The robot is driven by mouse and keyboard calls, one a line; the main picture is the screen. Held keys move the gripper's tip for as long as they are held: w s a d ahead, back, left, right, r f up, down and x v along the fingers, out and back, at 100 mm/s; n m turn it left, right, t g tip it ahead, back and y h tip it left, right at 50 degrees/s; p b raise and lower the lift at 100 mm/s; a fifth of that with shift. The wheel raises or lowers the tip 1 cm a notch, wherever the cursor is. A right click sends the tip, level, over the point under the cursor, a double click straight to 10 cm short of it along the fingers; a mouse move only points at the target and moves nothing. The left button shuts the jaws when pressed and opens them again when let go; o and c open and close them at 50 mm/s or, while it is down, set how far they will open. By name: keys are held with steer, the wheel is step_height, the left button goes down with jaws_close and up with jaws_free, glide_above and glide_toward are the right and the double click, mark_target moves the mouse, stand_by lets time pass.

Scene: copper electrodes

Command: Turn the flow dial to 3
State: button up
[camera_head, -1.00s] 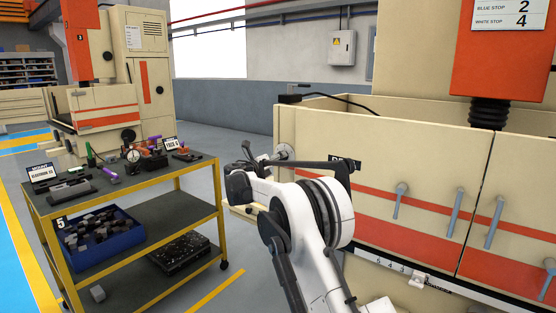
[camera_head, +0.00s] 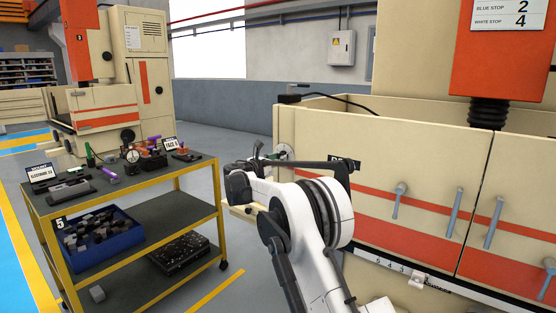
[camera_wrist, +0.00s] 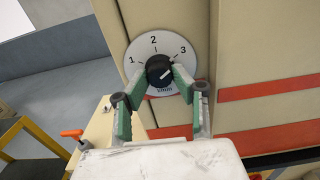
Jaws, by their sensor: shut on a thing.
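A pale line on the knob seems to slant up and right, roughly toward the 3. My gripper (camera_wrist: 160,79) is shut on the knob, its green-padded fingers on the knob's left and right sides. In the head view the dial (camera_head: 284,152) shows at the panel's left end, with my gripper (camera_head: 266,153) in front; the knob is hidden there.
A yellow-framed cart (camera_head: 215,190) with tools and a blue bin (camera_head: 105,260) stands to the left. The machine front (camera_head: 420,225) with several grey handles lies to the right of my arm. An orange-handled valve (camera_wrist: 72,134) is at lower left in the wrist view.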

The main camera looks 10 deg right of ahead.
steer(key=o, duration=0.9)
steer(key=shift+m, duration=0.3)
steer(key=shift+a, duration=0.1)
steer(key=shift+b+v, duration=0.35)
steer(key=shift+v, duration=2.6)
steer(key=shift+s, duration=0.1)
